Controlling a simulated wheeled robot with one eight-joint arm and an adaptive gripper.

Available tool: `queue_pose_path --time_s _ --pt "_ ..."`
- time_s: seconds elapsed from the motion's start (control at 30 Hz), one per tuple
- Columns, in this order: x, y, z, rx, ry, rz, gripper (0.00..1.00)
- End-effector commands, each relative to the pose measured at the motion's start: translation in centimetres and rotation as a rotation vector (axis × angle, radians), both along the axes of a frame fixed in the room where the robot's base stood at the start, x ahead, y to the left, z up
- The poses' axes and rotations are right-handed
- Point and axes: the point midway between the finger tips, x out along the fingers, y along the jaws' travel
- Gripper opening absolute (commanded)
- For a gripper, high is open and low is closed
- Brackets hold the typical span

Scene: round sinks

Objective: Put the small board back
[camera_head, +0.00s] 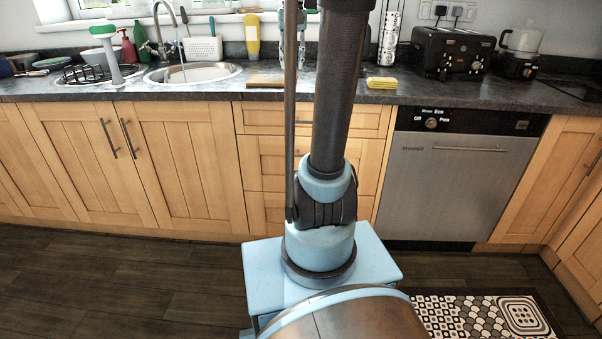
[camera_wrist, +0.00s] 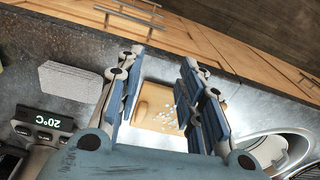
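The small board (camera_head: 266,80) is light wood and lies on the dark counter just right of the sink in the head view. In the wrist view the board (camera_wrist: 150,107) shows between and beyond my fingers, with pale specks on its face; the right finger hides part of it. My gripper (camera_wrist: 160,62) is open, its two blue-padded fingers well apart with nothing held. In the head view my arm hides most of the gripper. I cannot tell how far the fingertips are above the board.
A round sink (camera_head: 192,73) with a tap is left of the board. A yellow sponge (camera_head: 381,83) and a black toaster (camera_head: 452,52) are to the right. In the wrist view a grey textured block (camera_wrist: 72,85) and a 20°C display (camera_wrist: 44,119) lie left of my fingers.

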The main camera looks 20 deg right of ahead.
Motion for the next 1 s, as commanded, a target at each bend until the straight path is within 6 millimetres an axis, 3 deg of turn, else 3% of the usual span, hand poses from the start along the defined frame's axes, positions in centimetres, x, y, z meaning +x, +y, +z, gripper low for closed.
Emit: queue_pose_path --time_s 0.03,0.37,0.6,0.8,1.0 --pt "-1.8 0.4 -0.9 -0.002 -0.006 0.013 0.35" --pt "-11.8 2.4 -7.9 -0.015 -0.050 0.089 0.35" --pt "-18.6 3.3 -14.4 -0.025 -0.081 0.145 0.35" --pt "-23.7 3.8 -20.5 -0.034 -0.107 0.190 0.35" --pt "-26.9 3.9 -25.2 -0.040 -0.125 0.222 0.35"
